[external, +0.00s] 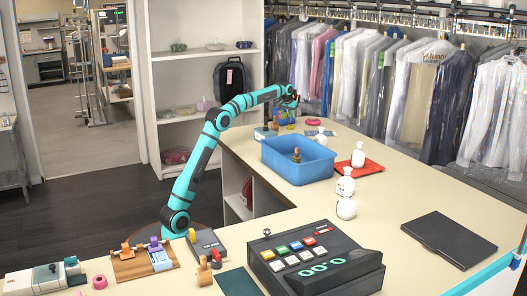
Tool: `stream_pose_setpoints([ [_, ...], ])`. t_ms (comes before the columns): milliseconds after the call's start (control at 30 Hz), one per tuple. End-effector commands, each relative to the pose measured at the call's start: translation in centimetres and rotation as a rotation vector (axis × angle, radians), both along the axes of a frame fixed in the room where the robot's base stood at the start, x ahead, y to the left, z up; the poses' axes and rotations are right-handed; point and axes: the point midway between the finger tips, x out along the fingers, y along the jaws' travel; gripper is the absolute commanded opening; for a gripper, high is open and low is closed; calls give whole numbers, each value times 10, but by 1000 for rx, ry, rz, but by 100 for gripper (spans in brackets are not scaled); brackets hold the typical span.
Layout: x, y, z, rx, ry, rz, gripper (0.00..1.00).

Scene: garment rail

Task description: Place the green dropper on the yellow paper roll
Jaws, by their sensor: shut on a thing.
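My gripper (291,99) is at the end of the outstretched arm, above the far end of the counter, beyond the blue bin. It is small and dark in this view. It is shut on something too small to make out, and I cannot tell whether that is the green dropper. I cannot pick out the green dropper elsewhere. A small yellow thing (192,236) stands on the near counter beside my lower arm. I cannot tell whether it is the yellow paper roll.
A blue bin (284,170) holds a brown object. White bottles stand right of it, one on a red tray (371,167). Small items lie below my gripper, including a pink roll (313,121). Bagged garments (412,85) hang behind. A cash register (318,258) occupies the front.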

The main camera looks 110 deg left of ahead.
Motion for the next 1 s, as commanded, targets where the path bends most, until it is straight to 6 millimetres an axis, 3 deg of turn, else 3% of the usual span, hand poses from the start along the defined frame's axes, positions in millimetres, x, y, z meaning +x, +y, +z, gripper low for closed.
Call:
stream_pose_setpoints([
  [200,0,0,-19,1,0,0,2],
  [567,0,0,-22,0,0,0,2],
  [600,0,0,-22,0,0,0,29],
  [700,0,0,-22,0,0,0,45],
  [1000,0,0,-21,1,0,0,45],
])
